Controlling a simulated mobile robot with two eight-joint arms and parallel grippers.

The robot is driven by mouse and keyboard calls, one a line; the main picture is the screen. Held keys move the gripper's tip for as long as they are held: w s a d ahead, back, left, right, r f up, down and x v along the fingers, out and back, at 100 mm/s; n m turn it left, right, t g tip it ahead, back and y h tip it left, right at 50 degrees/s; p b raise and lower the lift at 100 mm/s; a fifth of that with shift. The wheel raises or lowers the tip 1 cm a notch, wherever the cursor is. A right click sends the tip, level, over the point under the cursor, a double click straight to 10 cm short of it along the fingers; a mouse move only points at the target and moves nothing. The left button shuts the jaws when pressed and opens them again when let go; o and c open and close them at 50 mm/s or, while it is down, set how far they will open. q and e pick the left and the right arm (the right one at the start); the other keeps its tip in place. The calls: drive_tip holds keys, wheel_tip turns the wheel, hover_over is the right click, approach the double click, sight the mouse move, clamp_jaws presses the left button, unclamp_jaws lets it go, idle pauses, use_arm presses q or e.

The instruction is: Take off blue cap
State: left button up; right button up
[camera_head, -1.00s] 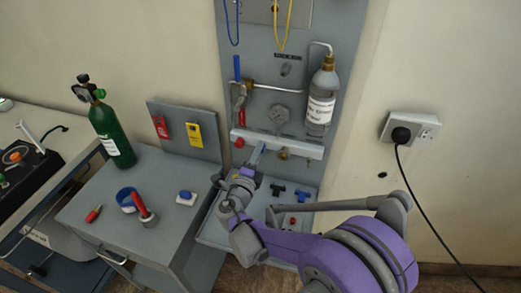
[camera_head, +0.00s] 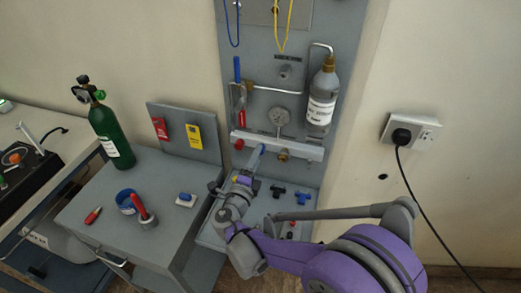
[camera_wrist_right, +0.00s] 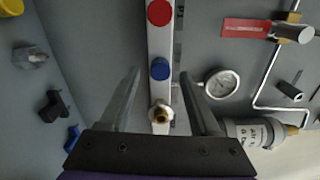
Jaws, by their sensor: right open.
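The blue cap (camera_wrist_right: 160,68) sits on the pale horizontal bar (camera_wrist_right: 161,40) of the wall panel, between a red cap (camera_wrist_right: 160,12) and a bare brass fitting (camera_wrist_right: 160,114). In the head view the blue cap (camera_head: 262,148) shows small at the far end of my right gripper (camera_head: 256,160). My right gripper is open and empty. In the wrist view its fingers (camera_wrist_right: 160,73) lie on either side of the blue cap, with gaps showing on both sides. Its exact depth from the cap is hard to tell. My left gripper is not in view.
A gauge (camera_head: 279,115) and a labelled bottle (camera_head: 321,98) are mounted above the bar. A tray (camera_head: 312,221) below holds black and blue T-shaped handles. A grey cabinet (camera_head: 110,190) with a green cylinder (camera_head: 113,135) stands left.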

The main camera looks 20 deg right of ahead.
drive_tip(key=shift+s+a+m, duration=0.1)
drive_tip(key=shift+m, duration=1.6)
drive_tip(key=shift+m, duration=1.7)
drive_tip(key=m, duration=0.3)
drive_tip(key=shift+m, duration=0.3)
